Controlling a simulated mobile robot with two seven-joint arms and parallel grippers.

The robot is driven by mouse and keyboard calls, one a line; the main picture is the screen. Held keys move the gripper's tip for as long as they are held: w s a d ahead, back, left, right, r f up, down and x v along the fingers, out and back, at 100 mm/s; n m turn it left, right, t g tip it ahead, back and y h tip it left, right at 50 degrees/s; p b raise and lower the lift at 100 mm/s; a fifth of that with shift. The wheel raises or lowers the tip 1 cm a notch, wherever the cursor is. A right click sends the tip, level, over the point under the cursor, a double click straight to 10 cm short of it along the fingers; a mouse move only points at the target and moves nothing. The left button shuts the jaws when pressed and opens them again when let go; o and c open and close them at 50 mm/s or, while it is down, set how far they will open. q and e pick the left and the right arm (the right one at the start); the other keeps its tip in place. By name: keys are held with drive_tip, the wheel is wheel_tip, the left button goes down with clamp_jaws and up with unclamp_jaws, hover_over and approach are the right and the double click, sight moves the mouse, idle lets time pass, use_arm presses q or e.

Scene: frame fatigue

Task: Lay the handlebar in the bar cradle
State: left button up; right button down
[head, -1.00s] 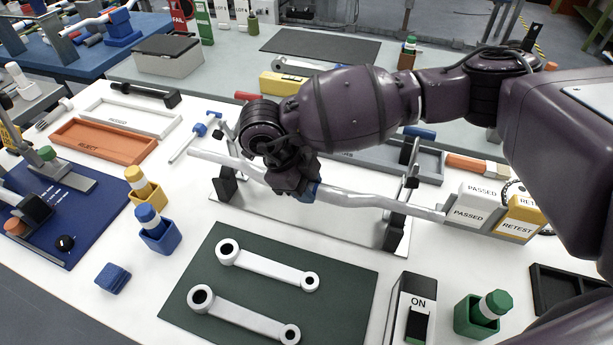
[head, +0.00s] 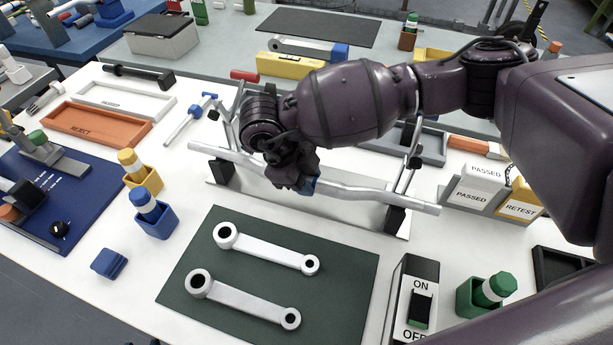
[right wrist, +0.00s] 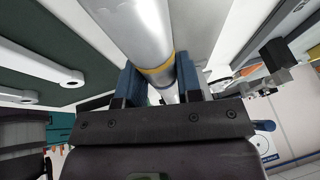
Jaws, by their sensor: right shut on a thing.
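The handlebar (head: 353,191) is a silver bent tube lying lengthwise across the bar cradle (head: 325,212) in the head view. The cradle is a metal plate with a black support block near each end and thin uprights behind. The bar passes right over both blocks and seems to sit on them; I cannot tell if it touches fully. My right gripper (head: 309,186) is shut on the handlebar near its middle. In the right wrist view the blue fingers (right wrist: 160,84) stand on both sides of the handlebar (right wrist: 143,35), by a yellow ring. My left gripper is out of view.
A green mat (head: 330,290) with two crank arms lies in front of the cradle. An ON/OFF switch box (head: 393,290) stands front right, PASSED/RETEST bins (head: 470,200) at right. A blue T-handled tool (head: 190,118) lies left behind the cradle. An orange REJECT tray (head: 85,135) is farther left.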

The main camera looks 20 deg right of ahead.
drive_tip(key=shift+f, duration=0.6)
idle(0.3)
drive_tip(key=c, duration=0.7)
unclamp_jaws()
drive_tip(key=v, duration=1)
drive_tip(key=shift+a+r+p, duration=0.2)
drive_tip(key=shift+r+p, duration=0.2)
drive_tip(key=shift+p, duration=0.05)
drive_tip(key=shift+s, duration=0.1)
